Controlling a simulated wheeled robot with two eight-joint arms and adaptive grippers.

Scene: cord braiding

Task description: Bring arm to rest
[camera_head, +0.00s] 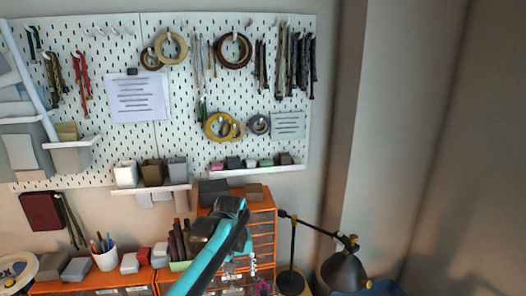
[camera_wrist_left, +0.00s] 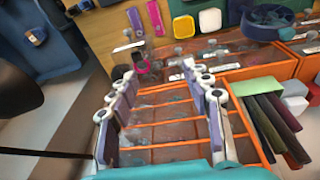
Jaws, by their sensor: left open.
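My left arm rises teal and black from the bottom of the head view. My left gripper (camera_head: 241,268) is low in that view, partly hidden behind the arm, in front of the orange drawer unit (camera_head: 262,217). In the left wrist view its two fingers (camera_wrist_left: 160,72) stand wide apart. The space between them holds nothing; the orange drawer frames show behind. My right gripper is in neither view. I cannot make out any cord being braided.
A black desk lamp (camera_head: 345,270) stands to the right of the arm. A pegboard (camera_head: 200,105) with tape rolls and hanging tools covers the wall. A white pen cup (camera_head: 106,260) and small boxes stand at lower left. The right wall is bare.

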